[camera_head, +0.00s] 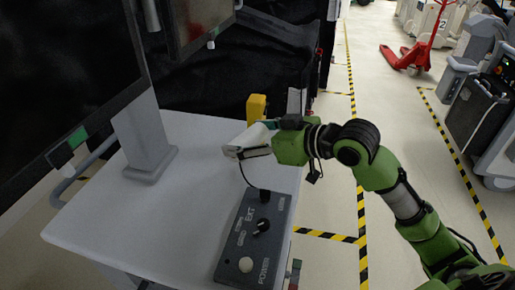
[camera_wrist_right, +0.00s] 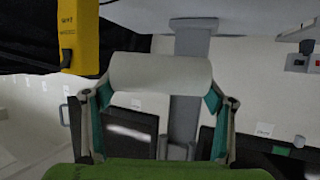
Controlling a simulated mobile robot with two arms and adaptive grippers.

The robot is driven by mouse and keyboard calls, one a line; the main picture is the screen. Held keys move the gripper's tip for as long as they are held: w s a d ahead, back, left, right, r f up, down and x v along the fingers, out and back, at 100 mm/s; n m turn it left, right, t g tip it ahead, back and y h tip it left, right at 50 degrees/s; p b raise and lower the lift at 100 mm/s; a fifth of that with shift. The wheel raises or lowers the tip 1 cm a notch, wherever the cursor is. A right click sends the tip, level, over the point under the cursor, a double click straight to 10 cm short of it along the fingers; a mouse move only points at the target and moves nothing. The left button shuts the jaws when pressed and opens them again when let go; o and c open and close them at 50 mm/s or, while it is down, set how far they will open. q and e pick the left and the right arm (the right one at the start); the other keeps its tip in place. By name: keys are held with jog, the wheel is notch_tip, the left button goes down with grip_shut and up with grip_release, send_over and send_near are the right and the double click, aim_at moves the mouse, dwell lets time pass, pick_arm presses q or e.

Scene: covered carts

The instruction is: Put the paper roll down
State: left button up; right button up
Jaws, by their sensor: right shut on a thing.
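My right gripper (camera_head: 252,143) reaches in from the right over the light grey cart top (camera_head: 200,185). It is shut on the white paper roll (camera_wrist_right: 160,73), which spans between its two fingertips in the right wrist view. The roll (camera_head: 243,142) also shows in the head view, partly hidden by the fingers. It looks held above the cart top, but the gap below it is hard to judge. My left gripper is not in view.
A grey control box (camera_head: 252,240) with knobs lies at the cart's front right. A yellow box (camera_head: 256,107) stands behind the gripper. A monitor stand (camera_head: 146,135) rises on the left. The cart top between the stand and control box is clear.

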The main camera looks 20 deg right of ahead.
jog(key=w+d+f, duration=0.2)
jog(key=d+f, duration=0.1)
jog(key=w+d+f+p, duration=0.1)
jog(key=w+d+f, duration=0.1)
jog(key=d, duration=0.2)
jog(key=w+d+f, duration=0.3)
jog(key=shift+d+f+p, duration=0.3)
jog(key=shift+w+d+f, duration=0.15)
jog(key=shift+d+f, duration=0.15)
jog(key=shift+f, duration=0.2)
notch_tip(320, 180, down, 2)
jog(key=shift+f+p, duration=0.15)
jog(key=shift+p, duration=0.45)
jog(key=shift+f, duration=0.3)
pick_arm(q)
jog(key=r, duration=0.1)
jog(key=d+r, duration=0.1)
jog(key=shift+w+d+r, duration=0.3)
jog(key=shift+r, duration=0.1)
pick_arm(e)
jog(key=shift+f, duration=0.1)
